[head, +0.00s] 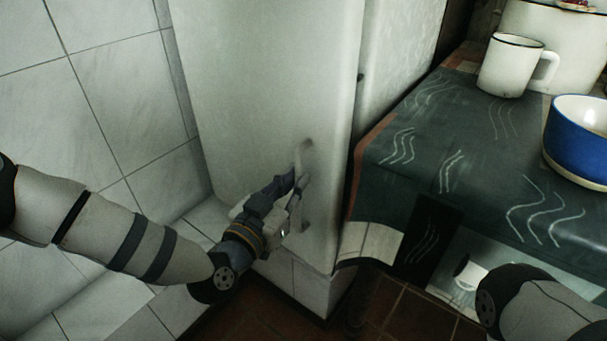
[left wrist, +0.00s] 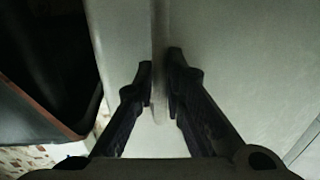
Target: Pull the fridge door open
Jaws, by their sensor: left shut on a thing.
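The white fridge door (head: 255,90) stands upright in the middle of the head view. It looks shut, or nearly so. Its pale vertical handle (head: 306,185) is near the door's right edge, low down. My left gripper (head: 299,180) is at the handle, with its fingers shut around it. In the left wrist view the handle (left wrist: 159,60) runs between the two dark fingertips of the left gripper (left wrist: 159,75). The fingers hide part of the handle. My right gripper is not in view; only part of my right arm shows at the lower right.
A table with a dark patterned cloth (head: 405,165) stands close to the right of the fridge. A white enamel mug (head: 505,68) and a blue bowl (head: 578,140) stand on it. A tiled wall (head: 110,85) is at the left. The brown floor (head: 405,315) is below.

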